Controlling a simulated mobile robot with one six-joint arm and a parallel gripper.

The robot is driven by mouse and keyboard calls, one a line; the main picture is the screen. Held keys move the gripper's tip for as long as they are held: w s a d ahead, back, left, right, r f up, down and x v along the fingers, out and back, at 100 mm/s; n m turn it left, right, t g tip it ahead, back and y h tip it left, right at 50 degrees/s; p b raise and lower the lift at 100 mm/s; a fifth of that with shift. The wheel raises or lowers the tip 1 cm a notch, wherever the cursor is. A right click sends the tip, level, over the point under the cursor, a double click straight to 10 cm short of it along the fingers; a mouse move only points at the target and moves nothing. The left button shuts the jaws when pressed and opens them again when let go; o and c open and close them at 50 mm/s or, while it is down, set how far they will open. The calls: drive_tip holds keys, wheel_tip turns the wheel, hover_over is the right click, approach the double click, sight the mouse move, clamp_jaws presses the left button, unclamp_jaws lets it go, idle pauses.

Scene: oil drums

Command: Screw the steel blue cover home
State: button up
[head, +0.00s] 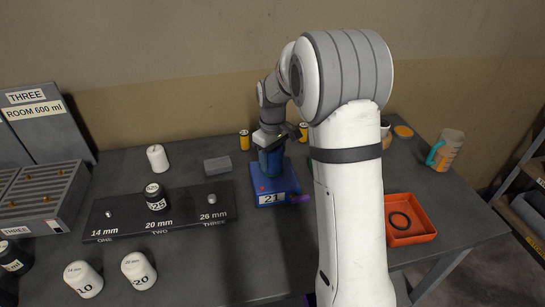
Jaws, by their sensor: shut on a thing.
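My gripper (276,137) points down over a blue stand (265,199) with a white label reading 21. It is shut on the steel blue cover (269,144), which shows only in part between the fingers. A dark blue-green upright body (271,164) stands on the blue stand directly below the cover. The cover is at the top of this body; whether it is seated fully cannot be told at this size.
White bottles (139,271) stand in front. A grey block (217,165) lies behind. An orange tray (410,233) is at right, beyond my arm.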

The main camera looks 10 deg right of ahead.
drive_tip(key=shift+o, duration=0.2)
drive_tip(key=m, duration=0.3)
drive_tip(key=shift+m, duration=0.8)
drive_tip(key=c, duration=0.5)
drive_tip(key=o, duration=1.7)
drive_tip(key=shift+r, duration=0.1)
wheel_tip(320, 180, up, 7)
drive_tip(key=shift+r+b, duration=0.2)
drive_tip(key=shift+b, duration=0.25)
drive_tip(key=shift+s+r, duration=0.3)
drive_tip(key=shift+r, duration=0.05)
drive_tip(key=s+t, duration=0.1)
drive_tip(key=s, duration=0.8)
drive_tip(key=s+m+t, duration=0.1)
drive_tip(key=s, duration=0.8)
drive_tip(key=s+r+m+t, duration=0.1)
drive_tip(key=s, duration=0.9)
drive_tip(key=shift+d, duration=0.3)
